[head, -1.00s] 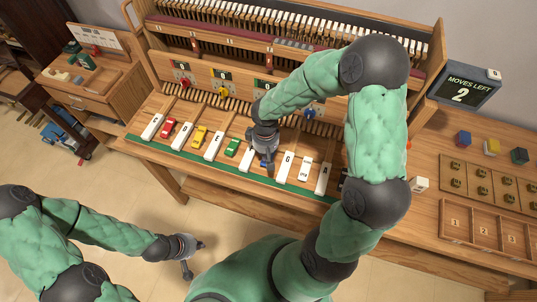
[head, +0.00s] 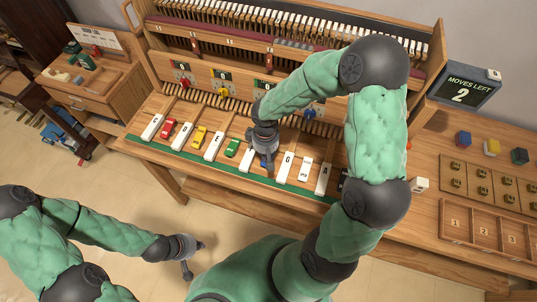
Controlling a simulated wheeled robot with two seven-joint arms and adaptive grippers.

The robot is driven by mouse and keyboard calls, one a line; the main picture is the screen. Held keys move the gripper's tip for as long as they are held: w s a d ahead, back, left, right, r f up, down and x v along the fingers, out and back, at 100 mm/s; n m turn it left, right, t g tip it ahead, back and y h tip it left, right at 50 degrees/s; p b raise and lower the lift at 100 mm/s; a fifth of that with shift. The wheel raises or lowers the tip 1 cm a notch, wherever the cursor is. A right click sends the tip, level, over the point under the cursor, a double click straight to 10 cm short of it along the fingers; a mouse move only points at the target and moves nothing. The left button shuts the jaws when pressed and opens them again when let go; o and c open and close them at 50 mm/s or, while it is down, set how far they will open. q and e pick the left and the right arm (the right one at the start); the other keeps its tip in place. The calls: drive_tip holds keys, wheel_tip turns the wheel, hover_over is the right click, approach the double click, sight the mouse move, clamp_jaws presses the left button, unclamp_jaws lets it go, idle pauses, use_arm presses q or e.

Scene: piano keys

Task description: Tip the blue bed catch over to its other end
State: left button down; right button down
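A blue piece, which I take to be the blue bed catch (head: 263,163), shows only as a sliver on the key bed between two white keys. My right gripper hides most of it, so I cannot tell which end it is tipped to. My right gripper (head: 269,167) points down at the blue piece, at or very close to it. Its fingers are too small to tell open from shut, and contact is unclear. My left gripper (head: 187,266) hangs low in front of the bench, away from the keys; its finger state is unclear.
Red (head: 168,128), yellow (head: 199,137) and green (head: 232,148) pieces lie between white lettered keys. Key G (head: 286,168) is just right of my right gripper. A screen (head: 466,88) reads "MOVES LEFT 2". A compartment tray (head: 487,233) and small blocks are at right.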

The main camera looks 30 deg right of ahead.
drive_tip(key=shift+f+b, duration=1.2)
drive_tip(key=shift+f, duration=0.15)
idle(0.8)
drive_tip(key=shift+r, duration=0.1)
drive_tip(key=shift+r+p, duration=2.65)
drive_tip(key=shift+r, duration=0.85)
drive_tip(key=shift+f, duration=0.1)
drive_tip(key=s+a+f+y+b, duration=0.1)
drive_tip(key=a+f, duration=0.2)
drive_tip(key=f, duration=0.2)
drive_tip(key=s+a+f+m+y+b, duration=0.1)
drive_tip(key=s+a+f, duration=0.1)
drive_tip(key=a+f, duration=0.2)
drive_tip(key=s+a+f+y+b, duration=0.1)
drive_tip(key=s+a+f, duration=0.1)
drive_tip(key=a+f, duration=0.2)
drive_tip(key=shift+f+m+y, duration=0.3)
drive_tip(key=shift+f+m, duration=0.1)
drive_tip(key=shift+f, duration=0.45)
drive_tip(key=s+a+f+m+b, duration=0.2)
drive_tip(key=s+f, duration=0.4)
drive_tip(key=f, duration=0.3)
drive_tip(key=shift+s+a+f+m+b, duration=0.15)
drive_tip(key=shift+a+f+m+b, duration=0.25)
drive_tip(key=shift+a, duration=0.35)
